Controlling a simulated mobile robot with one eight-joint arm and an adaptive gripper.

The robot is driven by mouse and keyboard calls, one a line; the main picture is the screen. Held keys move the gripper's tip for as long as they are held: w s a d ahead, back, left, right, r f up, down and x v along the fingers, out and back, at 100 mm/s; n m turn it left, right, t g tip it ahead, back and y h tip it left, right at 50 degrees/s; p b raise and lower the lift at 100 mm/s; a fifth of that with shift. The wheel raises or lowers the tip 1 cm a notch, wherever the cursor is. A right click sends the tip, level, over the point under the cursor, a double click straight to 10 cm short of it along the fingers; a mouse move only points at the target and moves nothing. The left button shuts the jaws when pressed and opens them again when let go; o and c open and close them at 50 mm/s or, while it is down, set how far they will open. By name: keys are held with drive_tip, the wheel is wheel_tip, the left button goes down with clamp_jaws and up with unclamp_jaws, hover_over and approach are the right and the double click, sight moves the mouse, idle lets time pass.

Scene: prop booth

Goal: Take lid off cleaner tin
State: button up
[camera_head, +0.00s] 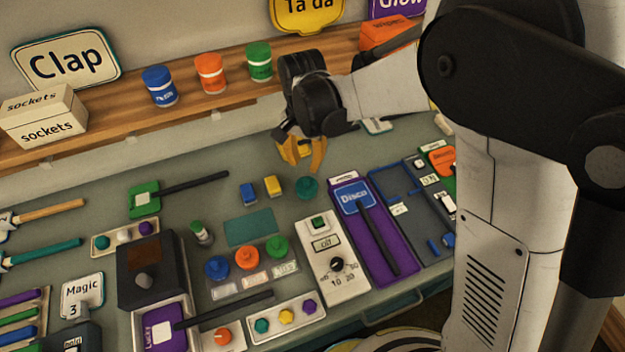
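I cannot pick out a tin marked as cleaner for certain. Three lidded tins stand upright on the wooden shelf: a blue tin (160,88), an orange tin (210,75) and a green tin (259,62). Their lids look on, and their labels are too small to read. My gripper (304,160) hangs to the right of and below the green tin, over the back of the grey bench. It points down with its yellow-orange fingers apart. No tin shows between them, though the dark wrist hides part of the shelf behind.
The wooden shelf (120,122) runs behind the bench, with a sockets box (45,120) at left and an orange box (388,36) at right. The grey bench (330,158) carries several props, including a control box (330,262) and a purple Disco tray (375,235).

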sight(306, 180)
drive_tip(key=shift+a+f, duration=0.1)
drive_tip(key=shift+f, duration=0.8)
drive_tip(key=f+b, duration=0.1)
drive_tip(key=f, duration=0.2)
drive_tip(key=f+b, duration=0.1)
drive_tip(key=f, duration=0.2)
drive_tip(key=shift+s+d+f, duration=0.1)
drive_tip(key=shift+s+d, duration=0.05)
drive_tip(key=shift+d, duration=0.05)
clamp_jaws()
